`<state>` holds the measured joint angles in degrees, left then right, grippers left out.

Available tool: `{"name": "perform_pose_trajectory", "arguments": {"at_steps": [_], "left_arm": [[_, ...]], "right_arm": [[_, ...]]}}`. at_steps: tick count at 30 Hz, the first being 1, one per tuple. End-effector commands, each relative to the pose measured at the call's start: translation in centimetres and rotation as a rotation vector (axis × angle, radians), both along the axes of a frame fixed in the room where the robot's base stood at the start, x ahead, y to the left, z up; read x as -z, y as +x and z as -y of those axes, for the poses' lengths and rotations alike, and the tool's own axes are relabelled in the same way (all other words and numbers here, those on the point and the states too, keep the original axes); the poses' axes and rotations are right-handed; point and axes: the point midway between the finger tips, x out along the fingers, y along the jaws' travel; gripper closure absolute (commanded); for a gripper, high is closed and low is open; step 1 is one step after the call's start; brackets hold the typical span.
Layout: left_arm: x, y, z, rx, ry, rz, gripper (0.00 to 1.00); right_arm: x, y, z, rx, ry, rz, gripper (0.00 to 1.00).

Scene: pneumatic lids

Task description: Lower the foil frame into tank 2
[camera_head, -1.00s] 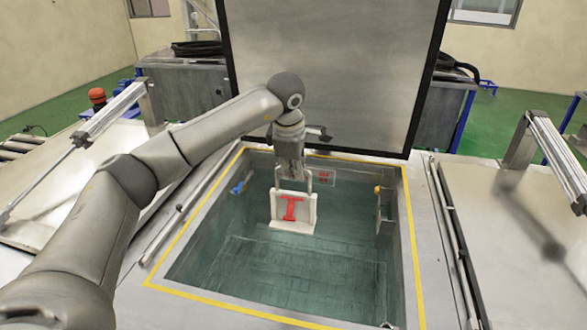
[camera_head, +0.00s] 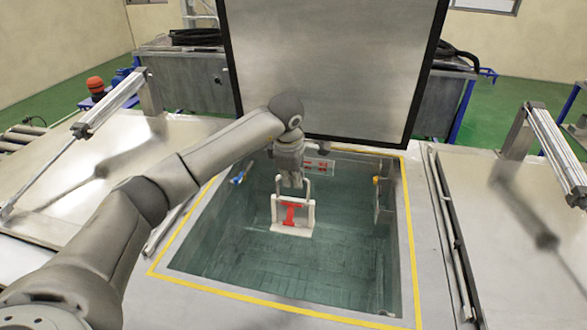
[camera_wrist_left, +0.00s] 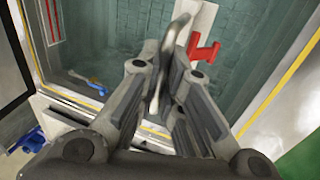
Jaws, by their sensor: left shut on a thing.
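The foil frame (camera_head: 275,215) is a white frame with a handle on top and a red I-shaped piece (camera_head: 291,214) in it. It hangs upright inside the open tank (camera_head: 226,284), which has a yellow-edged rim and greenish walls. My left gripper (camera_head: 291,181) is shut on the frame's handle, above the frame. In the left wrist view the fingers (camera_wrist_left: 168,95) close around the handle bar, with the red piece beyond. I cannot tell whether the frame touches liquid. My right gripper is not in view.
A raised lid (camera_head: 325,65) stands behind the opening. Closed lids with pneumatic cylinders lie left (camera_head: 60,205) and right (camera_head: 515,240). A blue fitting (camera_head: 237,178) sits on the tank's left wall, and a red-lettered sign (camera_head: 319,166) on its back wall.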

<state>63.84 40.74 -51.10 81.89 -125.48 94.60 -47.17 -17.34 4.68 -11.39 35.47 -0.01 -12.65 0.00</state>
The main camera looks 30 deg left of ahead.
Motion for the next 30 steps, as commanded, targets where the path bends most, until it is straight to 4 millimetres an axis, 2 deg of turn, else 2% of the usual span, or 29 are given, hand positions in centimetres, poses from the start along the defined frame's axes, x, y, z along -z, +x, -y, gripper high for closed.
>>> {"name": "perform_pose_trajectory", "arguments": {"at_steps": [30], "left_arm": [[8.0,0.0,0.0,0.0,-0.002,0.002,1.0]], "right_arm": [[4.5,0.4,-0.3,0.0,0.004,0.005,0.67]]}}
